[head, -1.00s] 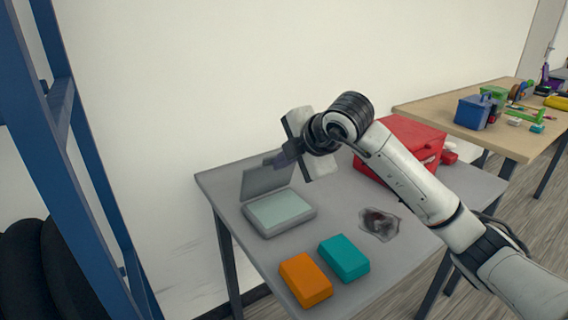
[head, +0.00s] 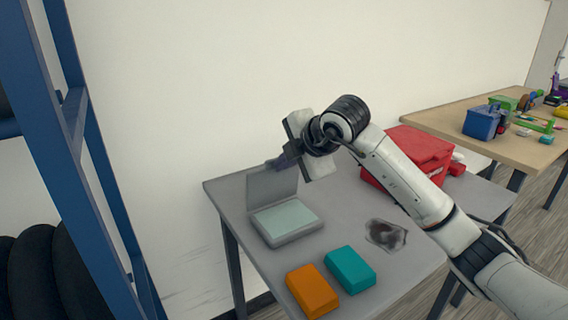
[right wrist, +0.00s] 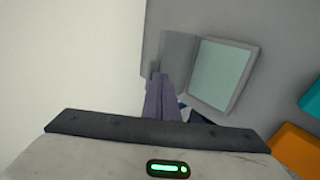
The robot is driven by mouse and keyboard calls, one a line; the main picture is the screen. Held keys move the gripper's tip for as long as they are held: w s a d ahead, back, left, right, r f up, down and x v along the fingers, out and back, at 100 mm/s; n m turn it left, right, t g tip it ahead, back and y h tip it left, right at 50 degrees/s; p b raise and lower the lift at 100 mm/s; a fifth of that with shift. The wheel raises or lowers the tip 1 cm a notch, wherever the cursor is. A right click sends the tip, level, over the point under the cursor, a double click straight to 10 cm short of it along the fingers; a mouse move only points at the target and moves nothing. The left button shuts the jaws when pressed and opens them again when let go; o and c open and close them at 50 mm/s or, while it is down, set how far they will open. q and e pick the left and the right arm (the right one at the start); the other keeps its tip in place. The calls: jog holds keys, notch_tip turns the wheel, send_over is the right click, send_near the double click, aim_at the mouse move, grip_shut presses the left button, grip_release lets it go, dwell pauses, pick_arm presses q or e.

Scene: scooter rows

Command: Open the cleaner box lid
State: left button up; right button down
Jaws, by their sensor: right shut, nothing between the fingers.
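The cleaner box (head: 288,236) is a flat grey case on the grey table, with a pale green inside face showing. Its lid (head: 270,187) stands up at the back edge, open. In the right wrist view the lid (right wrist: 180,55) is a grey strip left of the box's pale face (right wrist: 221,76). My right gripper (head: 279,162) is shut and empty at the lid's upper edge; I cannot tell whether it touches. Its fingers (right wrist: 160,98) show together beside the lid in the right wrist view. My left gripper is not in view.
An orange block (head: 312,291) and a teal block (head: 350,269) lie at the table's front. A dark stain or clear bag (head: 386,235) lies right of the box. A red case (head: 418,147) stands behind my right arm. A blue rack (head: 75,130) rises at left.

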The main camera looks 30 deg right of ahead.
jog(key=shift+w, duration=0.15)
jog(key=shift+w+r, duration=0.15)
jog(key=shift+w, duration=0.3)
jog(key=shift+w+a, duration=0.1)
jog(key=shift+w, duration=0.6)
jog(key=s+r, duration=0.3)
jog(key=s, duration=0.7)
jog(key=shift+d+b, duration=0.4)
dwell(0.3)
